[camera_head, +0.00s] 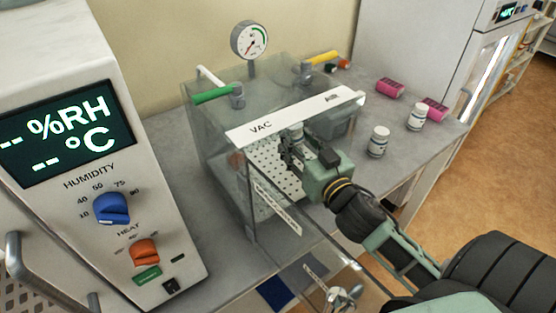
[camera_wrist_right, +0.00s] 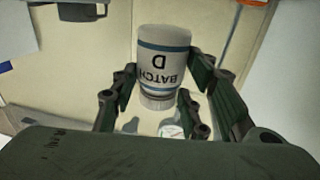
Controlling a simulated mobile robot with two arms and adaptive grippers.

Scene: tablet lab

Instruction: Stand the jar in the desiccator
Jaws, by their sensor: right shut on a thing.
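The desiccator (camera_head: 222,150) is a clear box on the bench, with a white strip marked VAC and AIR along its top front edge. Its clear door (camera_head: 315,225) stands open toward me. A perforated shelf (camera_head: 262,165) shows inside. My right gripper (camera_head: 292,150) is at the front opening, with its fingers over the shelf in the picture. In the right wrist view the gripper (camera_wrist_right: 165,98) is shut on a white jar (camera_wrist_right: 163,62) with blue bands and BATCH D lettering, upside down in that picture. In the head view the fingers mostly hide the jar. My left gripper is not in view.
Two white jars (camera_head: 378,142) (camera_head: 417,117) stand right of the desiccator, near two pink containers (camera_head: 390,88) (camera_head: 435,109). A gauge (camera_head: 249,40) and green-handled valve (camera_head: 212,94) rise from the desiccator. A humidity cabinet (camera_head: 100,170) stands at left.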

